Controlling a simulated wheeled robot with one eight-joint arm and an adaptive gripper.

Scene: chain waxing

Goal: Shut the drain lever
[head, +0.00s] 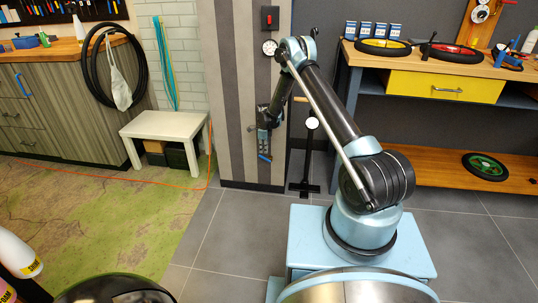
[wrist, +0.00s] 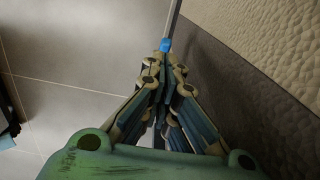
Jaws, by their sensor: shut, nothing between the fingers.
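A small bright blue piece, which looks like the drain lever's grip (wrist: 165,45), shows just beyond my fingertips in the wrist view. In the head view a blue piece (head: 265,158) shows just under my gripper, in front of the striped pillar. My gripper (wrist: 166,62) points away from the wrist camera with its fingers together and nothing between them. It also shows in the head view (head: 265,151), pointing down. Whether the fingertips touch the blue piece I cannot tell. The rest of the lever and its fitting are hidden behind my gripper.
The striped pillar (head: 228,100) stands close to my gripper; a textured wall surface (wrist: 250,70) fills the wrist view's right side. A black stand (head: 307,165) is just right of the pillar. A white bench (head: 165,126) stands left. Grey tiled floor (head: 230,235) is clear in front.

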